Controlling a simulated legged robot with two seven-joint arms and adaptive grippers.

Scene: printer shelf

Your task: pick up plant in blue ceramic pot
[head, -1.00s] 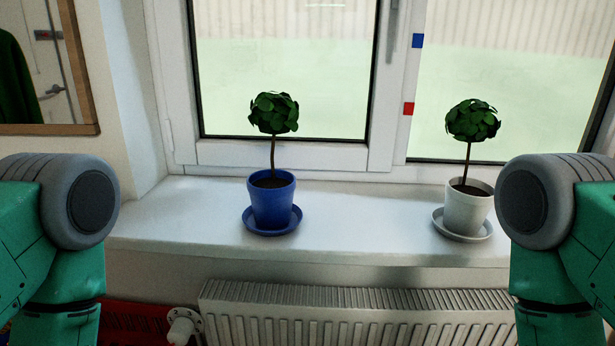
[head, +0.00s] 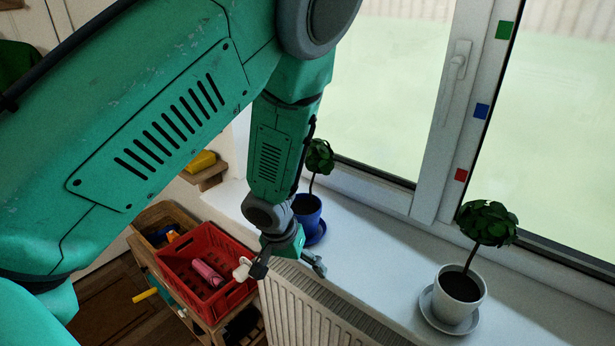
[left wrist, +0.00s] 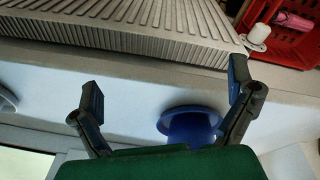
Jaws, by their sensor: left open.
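The plant in the blue ceramic pot (head: 309,207) stands upright on a blue saucer on the windowsill, partly hidden behind my left arm in the head view. Its green leaf ball (head: 320,156) shows just right of the arm. My left gripper (head: 291,271) is low in front of the sill, near the radiator's top, apart from the pot. In the left wrist view the left gripper (left wrist: 165,92) has its fingers spread with nothing between them. The blue saucer and pot (left wrist: 188,123) show beyond the gripper, near its right finger. My right gripper is out of view.
A second plant in a white pot (head: 457,297) stands on the sill (head: 380,255) at right. A ribbed radiator (head: 310,310) is below the sill. A red crate (head: 205,262) holding a pink item stands at lower left. The sill between the pots is clear.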

